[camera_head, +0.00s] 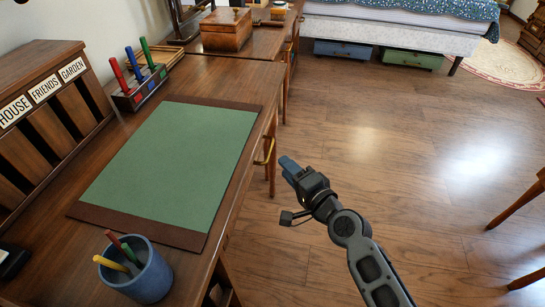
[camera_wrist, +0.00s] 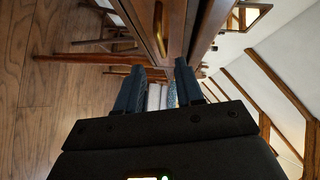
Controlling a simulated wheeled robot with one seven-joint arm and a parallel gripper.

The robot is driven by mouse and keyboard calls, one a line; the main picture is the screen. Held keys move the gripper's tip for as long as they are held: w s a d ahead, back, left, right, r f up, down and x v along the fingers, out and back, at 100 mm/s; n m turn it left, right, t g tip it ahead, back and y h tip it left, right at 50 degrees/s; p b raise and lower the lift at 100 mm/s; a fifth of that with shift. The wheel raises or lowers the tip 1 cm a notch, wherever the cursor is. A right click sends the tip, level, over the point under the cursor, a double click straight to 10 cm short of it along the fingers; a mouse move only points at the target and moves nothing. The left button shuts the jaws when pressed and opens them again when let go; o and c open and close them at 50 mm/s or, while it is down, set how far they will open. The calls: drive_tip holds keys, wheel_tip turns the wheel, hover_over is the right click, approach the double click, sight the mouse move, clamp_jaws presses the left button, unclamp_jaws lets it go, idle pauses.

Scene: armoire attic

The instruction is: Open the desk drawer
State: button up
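The wooden desk (camera_head: 254,92) fills the left of the head view, with a green mat on its top. A brass drawer handle (camera_head: 266,150) sticks out from the desk's right-hand front side; it also shows in the wrist view (camera_wrist: 159,28). The drawer front is mostly hidden under the desktop in the head view, and I see no clear gap around it. My gripper (camera_head: 288,166) is just right of the handle, apart from it. In the wrist view, my gripper's two blue fingers (camera_wrist: 160,66) are spread with nothing between them, and the handle lies beyond their tips.
A blue pen cup (camera_head: 148,278) and the green mat (camera_head: 170,160) are on the desk. A letter sorter (camera_head: 45,130) stands at its left. A wooden box (camera_head: 226,30) is on a farther table. The floor (camera_head: 400,140) right of the desk is clear; chair legs (camera_head: 518,200) show far right.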

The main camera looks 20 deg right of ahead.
drive_tip(key=x, duration=0.8)
drive_tip(key=shift+b, duration=0.35)
drive_tip(key=shift+r, duration=0.15)
drive_tip(key=shift+c, duration=0.2)
clamp_jaws()
